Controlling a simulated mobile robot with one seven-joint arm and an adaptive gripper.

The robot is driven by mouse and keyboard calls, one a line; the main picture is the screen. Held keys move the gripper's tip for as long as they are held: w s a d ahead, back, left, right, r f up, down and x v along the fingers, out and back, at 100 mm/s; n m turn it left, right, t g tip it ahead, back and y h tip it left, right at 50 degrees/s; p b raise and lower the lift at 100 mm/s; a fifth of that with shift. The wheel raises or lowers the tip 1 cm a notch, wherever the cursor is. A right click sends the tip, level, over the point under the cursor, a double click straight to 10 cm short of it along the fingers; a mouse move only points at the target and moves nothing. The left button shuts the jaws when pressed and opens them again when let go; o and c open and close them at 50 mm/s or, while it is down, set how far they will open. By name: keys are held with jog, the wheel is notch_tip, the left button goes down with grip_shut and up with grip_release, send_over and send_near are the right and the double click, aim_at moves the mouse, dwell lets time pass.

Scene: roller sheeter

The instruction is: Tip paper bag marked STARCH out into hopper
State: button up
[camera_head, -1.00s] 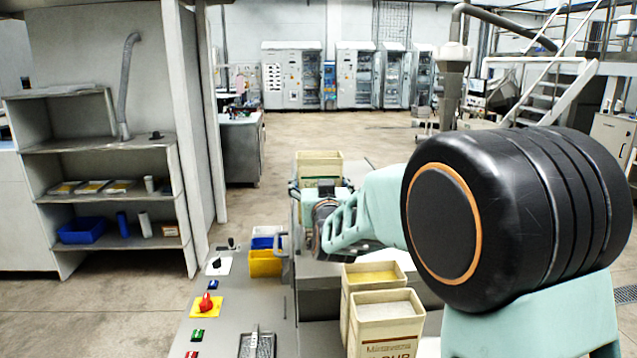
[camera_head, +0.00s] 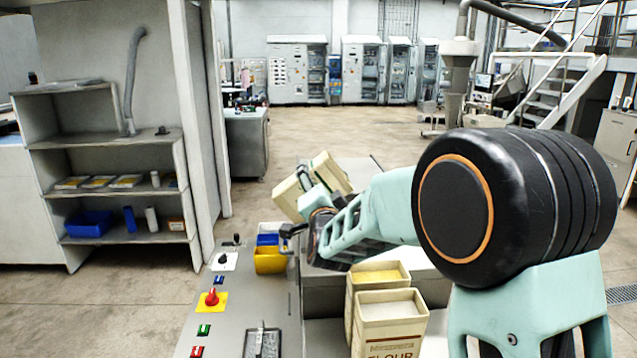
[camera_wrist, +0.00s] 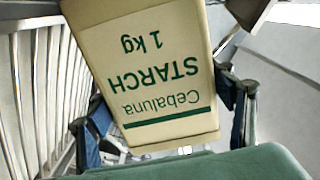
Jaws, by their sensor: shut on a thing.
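The paper bag marked STARCH (camera_wrist: 165,75) is cream with green print, upside down in the wrist view. My gripper (camera_wrist: 168,115) has a finger on either side of it and is shut on it. In the head view the bag (camera_head: 332,173) is tilted, held up beyond the work surface's near part, and my gripper (camera_head: 308,180) partly covers it. The bag's mouth and contents are not visible. I cannot surely pick out the hopper; my arm and the bag cover part of the machine.
An open bag marked FLOUR (camera_head: 390,335) and another open bag with yellowish contents (camera_head: 378,276) stand close below my arm. A red knob (camera_head: 212,298) and buttons sit on the panel.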

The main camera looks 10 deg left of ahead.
jog(key=m, duration=0.2)
jog(key=m+p, duration=0.1)
jog(key=m, duration=0.1)
jog(key=d+m+p, duration=0.1)
jog(key=shift+w+f+m, duration=0.15)
jog(key=shift+f+m, duration=0.1)
jog(key=shift+m, duration=0.15)
jog(key=shift+d+f+m+b, duration=0.1)
jog(key=shift+f+m+b, duration=0.3)
jog(key=shift+b, duration=0.25)
jog(key=m+b, duration=0.2)
jog(key=b, duration=0.1)
jog(key=shift+d, duration=0.3)
jog(key=m+b, duration=0.2)
jog(key=shift+w+d+r+m+b, duration=0.1)
jog(key=shift+d+r+m+b, duration=0.15)
jog(key=shift+m+b, duration=0.1)
jog(key=shift+f, duration=0.15)
dwell(1.0)
dwell(0.4)
jog(key=shift+r, duration=0.65)
